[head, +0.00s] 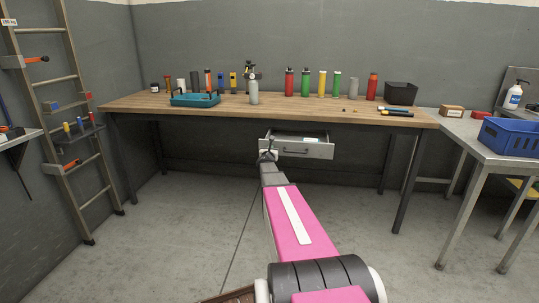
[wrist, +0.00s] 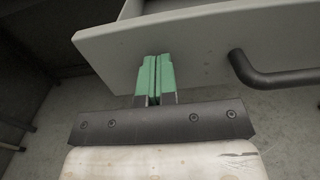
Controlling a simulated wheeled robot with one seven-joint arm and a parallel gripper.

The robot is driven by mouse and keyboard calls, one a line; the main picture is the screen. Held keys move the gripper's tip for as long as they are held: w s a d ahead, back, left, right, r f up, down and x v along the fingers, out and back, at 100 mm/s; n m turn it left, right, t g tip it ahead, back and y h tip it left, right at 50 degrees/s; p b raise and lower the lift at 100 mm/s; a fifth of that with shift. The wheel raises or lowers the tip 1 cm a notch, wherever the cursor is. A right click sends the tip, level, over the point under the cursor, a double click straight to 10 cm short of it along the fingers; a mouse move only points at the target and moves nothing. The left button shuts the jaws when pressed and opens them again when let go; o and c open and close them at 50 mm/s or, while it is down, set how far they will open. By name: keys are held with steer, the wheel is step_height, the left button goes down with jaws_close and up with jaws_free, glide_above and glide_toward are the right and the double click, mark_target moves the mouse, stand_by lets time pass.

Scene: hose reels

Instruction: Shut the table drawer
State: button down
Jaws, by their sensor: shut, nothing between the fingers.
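The table drawer (head: 306,150) is a grey box under the wooden table (head: 220,109), pulled out, with a dark bar handle on its front. A light item shows inside it in the head view. My arm reaches forward to the left end of the drawer front. In the wrist view my gripper (wrist: 156,80) has its green fingertips together and empty. They are at the drawer's grey front panel (wrist: 200,48), left of the black handle (wrist: 275,75). I cannot tell whether the tips touch the panel.
Bottles, cans and a teal tray (head: 194,100) stand on the tabletop. A ladder (head: 62,110) leans at the left wall. A metal side table (head: 480,140) with a blue crate (head: 510,136) stands at the right. The floor between is clear.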

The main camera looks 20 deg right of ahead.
steer(key=x, duration=1.8)
steer(key=shift+d, duration=0.15)
steer(key=shift+x, duration=0.9)
